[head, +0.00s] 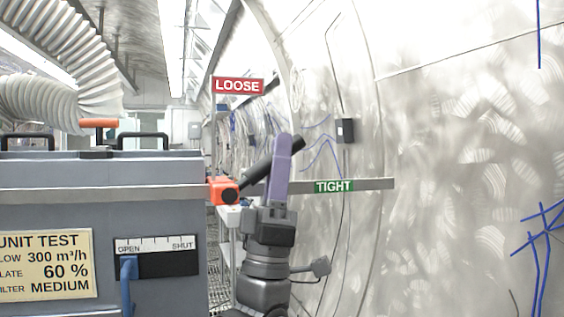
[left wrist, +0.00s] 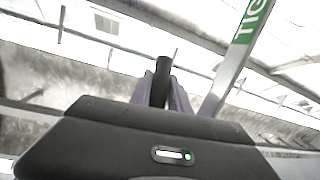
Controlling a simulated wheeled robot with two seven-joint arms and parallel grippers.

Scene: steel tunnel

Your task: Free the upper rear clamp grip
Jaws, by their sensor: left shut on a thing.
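The clamp is an orange block (head: 223,190) at the right rear edge of the grey unit. Its black grip (head: 258,164) slants up to the right, between the red LOOSE sign (head: 238,86) above and the green TIGHT sign (head: 334,186) to the lower right. My left gripper (head: 284,148) is shut on the grip near its outer end, its purple fingers pointing up. In the left wrist view the dark grip (left wrist: 161,80) stands between the two fingers, and part of the TIGHT sign (left wrist: 251,20) shows. My right gripper is not in view.
The grey unit (head: 100,222) fills the left, with black handles, a blue OPEN/SHUT lever (head: 128,268) and a second orange part (head: 99,123) on top. A ribbed hose (head: 70,70) hangs above. The curved steel wall (head: 460,150) closes the right side.

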